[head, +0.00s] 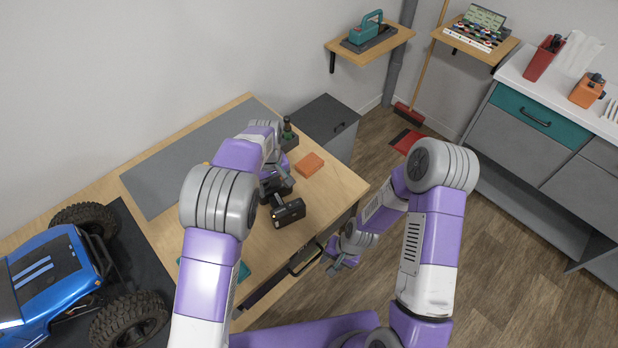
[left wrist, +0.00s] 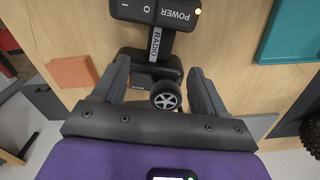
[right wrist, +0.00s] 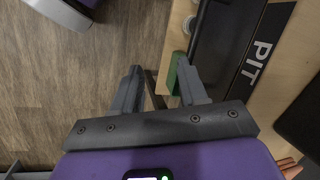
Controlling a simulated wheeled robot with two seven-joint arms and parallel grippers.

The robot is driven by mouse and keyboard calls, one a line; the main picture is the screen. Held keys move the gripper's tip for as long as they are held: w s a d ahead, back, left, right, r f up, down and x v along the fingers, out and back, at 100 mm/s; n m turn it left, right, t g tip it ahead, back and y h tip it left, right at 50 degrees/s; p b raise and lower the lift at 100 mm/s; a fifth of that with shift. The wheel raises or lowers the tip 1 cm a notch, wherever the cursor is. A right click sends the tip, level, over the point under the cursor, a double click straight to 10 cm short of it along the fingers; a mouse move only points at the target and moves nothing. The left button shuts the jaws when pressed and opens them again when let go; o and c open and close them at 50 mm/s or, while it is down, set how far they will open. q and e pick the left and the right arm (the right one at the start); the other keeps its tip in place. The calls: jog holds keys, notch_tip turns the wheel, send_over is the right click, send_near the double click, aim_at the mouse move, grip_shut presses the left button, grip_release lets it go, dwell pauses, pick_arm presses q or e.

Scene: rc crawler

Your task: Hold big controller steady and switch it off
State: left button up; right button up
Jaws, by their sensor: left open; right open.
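The big controller (head: 288,212) is black and lies on the wooden workbench. In the left wrist view its power box (left wrist: 155,12) shows the word POWER, the marks I and O and a lit yellowish light. Its neck reads RADIO, and a small wheel (left wrist: 165,96) sits at its near end. My left gripper (head: 275,186) is over the controller, with its open fingers (left wrist: 160,78) on either side of the near end; I cannot tell whether they touch it. My right gripper (head: 338,264) is open and empty, off the front edge of the bench; its fingers (right wrist: 158,78) also show in the right wrist view.
An orange block (head: 309,165) and a dark bottle-like item (head: 288,130) are near the controller. A blue crawler (head: 45,275) stands at left on a dark mat. A drawer handle (head: 304,260) sticks out at the bench front. A black strip reads PIT (right wrist: 258,65).

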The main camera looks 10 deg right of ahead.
aim_at(276, 199)
pick_arm(q)
jog(key=shift+w+f, duration=0.1)
pick_arm(e)
jog(key=w+d+r+m, duration=0.3)
jog(key=w+r+m, duration=0.3)
jog(key=w+r, duration=0.25)
pick_arm(q)
jog(key=shift+f, duration=3.8)
pick_arm(e)
jog(key=w+a+r+m+y, duration=0.1)
jog(key=w+a+r+m, duration=0.1)
jog(key=r, duration=0.4)
jog(key=w+a+r+m+y, duration=0.1)
jog(key=w+a+r+m, duration=0.2)
jog(key=r, duration=0.4)
jog(key=shift+w+r+m, duration=0.2)
jog(key=shift+w+m, duration=0.3)
jog(key=shift+w, duration=0.75)
jog(key=shift+a, duration=0.1)
pick_arm(q)
grip_shut()
